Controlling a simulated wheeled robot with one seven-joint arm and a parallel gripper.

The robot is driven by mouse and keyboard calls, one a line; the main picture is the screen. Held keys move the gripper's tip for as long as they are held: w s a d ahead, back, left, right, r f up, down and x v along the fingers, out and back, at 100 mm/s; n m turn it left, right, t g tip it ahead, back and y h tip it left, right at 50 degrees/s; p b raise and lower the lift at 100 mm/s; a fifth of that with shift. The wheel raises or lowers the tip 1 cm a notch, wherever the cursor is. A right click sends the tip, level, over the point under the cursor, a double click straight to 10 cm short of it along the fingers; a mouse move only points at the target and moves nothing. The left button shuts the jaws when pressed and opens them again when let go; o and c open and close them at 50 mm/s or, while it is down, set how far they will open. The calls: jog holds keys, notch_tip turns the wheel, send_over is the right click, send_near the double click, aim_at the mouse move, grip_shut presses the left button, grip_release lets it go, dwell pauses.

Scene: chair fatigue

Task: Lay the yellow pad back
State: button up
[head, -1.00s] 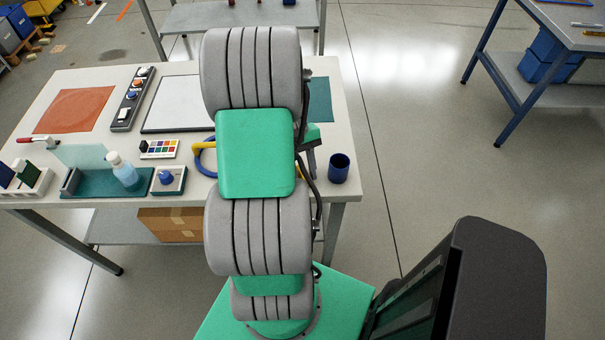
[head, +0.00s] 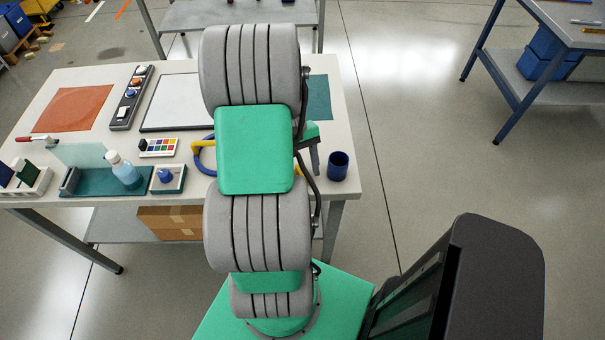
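No yellow pad shows as a whole in the head view. A curved blue and yellow thing (head: 197,147) lies on the workbench (head: 345,120), partly hidden behind my arm. A bit of yellow also shows at the right edge of my arm, too little to name. My arm stretches over the workbench and covers its middle. A small green and grey part shows to the right of the arm, possibly of my wrist or gripper. The fingers of my gripper cannot be made out, nor whether they hold anything.
An orange mat (head: 73,108), a button box (head: 131,98), a framed white panel (head: 172,103), a colour chart (head: 158,147), a bottle (head: 124,171) and a dark blue cup (head: 338,166) are on the workbench. Open floor lies to the right, before a second table (head: 575,30).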

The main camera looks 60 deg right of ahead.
jog(key=v, duration=1.2)
jog(key=w+a+r+n+t+h, duration=0.1)
jog(key=w+a+r+n+h, duration=0.25)
jog(key=w+a, duration=0.65)
jog(key=w+a+r+n+t, duration=0.1)
jog(key=w+a+n+t, duration=0.1)
jog(key=a, duration=1.1)
jog(key=w+a+r+n+t, duration=0.1)
jog(key=w+a+n+t, duration=0.2)
jog(key=a, duration=0.9)
jog(key=shift+w+a+r+t, duration=0.4)
jog(key=shift+t, duration=0.3)
jog(key=shift+y+p, duration=0.25)
jog(key=shift+p, duration=0.05)
jog(key=shift+c, duration=0.6)
